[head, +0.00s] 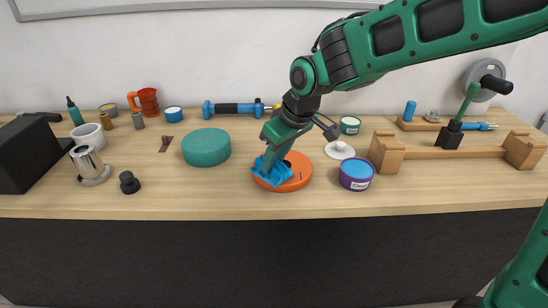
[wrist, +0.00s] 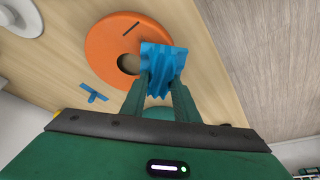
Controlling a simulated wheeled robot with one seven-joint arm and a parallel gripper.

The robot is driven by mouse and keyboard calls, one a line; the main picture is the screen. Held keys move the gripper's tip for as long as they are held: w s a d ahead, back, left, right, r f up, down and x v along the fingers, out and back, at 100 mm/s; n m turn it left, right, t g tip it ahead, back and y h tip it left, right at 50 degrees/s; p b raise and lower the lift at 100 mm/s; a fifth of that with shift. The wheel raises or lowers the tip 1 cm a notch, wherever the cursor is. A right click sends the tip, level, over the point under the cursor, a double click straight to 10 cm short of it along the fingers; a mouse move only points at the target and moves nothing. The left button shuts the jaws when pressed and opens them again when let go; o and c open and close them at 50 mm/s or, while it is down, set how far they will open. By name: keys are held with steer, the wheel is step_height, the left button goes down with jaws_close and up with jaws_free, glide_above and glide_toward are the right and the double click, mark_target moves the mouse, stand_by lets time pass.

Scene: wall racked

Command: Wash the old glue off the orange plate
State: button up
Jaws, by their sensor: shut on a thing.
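The orange plate (head: 298,181) lies flat on the bench, a round disc with a dark central hole and a short dark line near its rim. It also shows in the wrist view (wrist: 101,50). My gripper (head: 272,151) is shut on a crumpled blue cloth (head: 268,172), over the plate's left side in the head view. In the wrist view my gripper (wrist: 160,88) holds the cloth (wrist: 163,62) over the plate beside the hole, covering part of it. I cannot tell whether the cloth presses on the plate, and no glue is clearly visible.
A purple tub (head: 356,185) with a blue top, its label partly readable as "Clean", stands close right of the plate. A white knobbed disc (head: 340,152) and a wooden stand (head: 388,153) are behind and right. A green disc (head: 206,147) lies left. The front strip is clear.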

mark_target(292, 172)
steer(key=shift+c, duration=0.7)
steer(key=shift+f, duration=0.55)
steer(key=shift+d, duration=0.1)
steer(key=shift+d+r, duration=0.15)
steer(key=shift+d, duration=0.55)
steer(key=shift+s+d+f, duration=0.1)
steer(key=shift+d+f, duration=0.05)
steer(key=shift+d, duration=0.65)
steer(key=shift+d+f, duration=0.1)
steer(key=shift+d, duration=0.65)
steer(key=shift+r, duration=0.1)
